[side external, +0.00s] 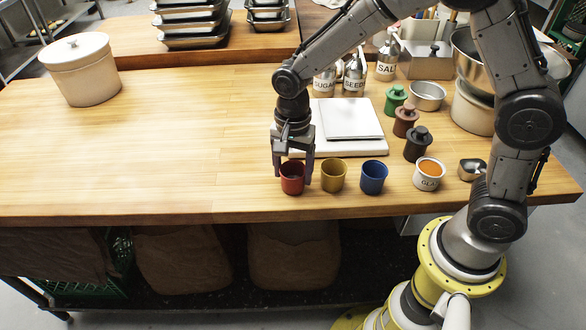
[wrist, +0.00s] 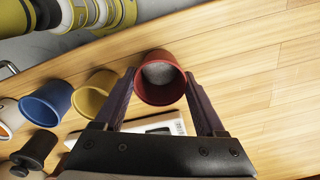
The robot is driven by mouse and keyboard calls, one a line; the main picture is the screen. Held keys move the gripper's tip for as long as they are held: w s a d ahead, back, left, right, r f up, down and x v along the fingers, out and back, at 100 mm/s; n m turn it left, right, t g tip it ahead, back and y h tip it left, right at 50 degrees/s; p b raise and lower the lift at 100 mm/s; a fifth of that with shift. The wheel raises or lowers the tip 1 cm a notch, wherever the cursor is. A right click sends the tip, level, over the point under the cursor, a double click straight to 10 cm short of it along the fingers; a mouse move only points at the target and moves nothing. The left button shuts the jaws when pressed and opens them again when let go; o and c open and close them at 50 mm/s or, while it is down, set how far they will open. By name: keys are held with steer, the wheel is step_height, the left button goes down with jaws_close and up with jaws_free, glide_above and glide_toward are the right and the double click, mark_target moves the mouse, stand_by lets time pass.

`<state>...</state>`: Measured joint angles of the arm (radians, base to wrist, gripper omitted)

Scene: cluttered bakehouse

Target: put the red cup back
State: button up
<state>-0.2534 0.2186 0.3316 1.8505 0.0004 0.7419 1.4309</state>
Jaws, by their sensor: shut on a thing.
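The red cup (side external: 292,178) is at the front of the wooden table, at the left end of a row of cups. It is upright and holds something pale grey, as the wrist view shows its inside (wrist: 160,75). My gripper (side external: 293,172) is shut on the red cup from above, one finger on each side. I cannot tell whether the cup's base touches the table.
A yellow cup (side external: 333,176), a blue cup (side external: 373,178) and a white glaze pot (side external: 429,174) stand to the right. Behind are a white scale (side external: 350,119) and green, brown and black lidded items (side external: 405,120).

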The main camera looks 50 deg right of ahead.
steer(key=shift+f, duration=0.1)
steer(key=o, duration=1.5)
step_height(320, 180, up, 12)
steer(key=f, duration=0.1)
steer(key=s+d+r+n+t, duration=0.3)
steer(key=s+d+r+n, duration=0.35)
steer(key=s, duration=0.25)
steer(key=shift+s+d+f+n+t, duration=0.15)
steer(key=shift+s+d+n+t, duration=0.35)
steer(key=shift+s+n, duration=1.05)
steer(key=shift+s+d+f+n+t, duration=0.15)
steer(key=shift+s+d+n+t, duration=0.5)
steer(key=shift+s, duration=1.55)
steer(key=shift+s+d+f+n+t, duration=0.15)
steer(key=shift+s+d+n, duration=0.2)
steer(key=shift+s+n, duration=1.25)
steer(key=shift+s+m, duration=0.25)
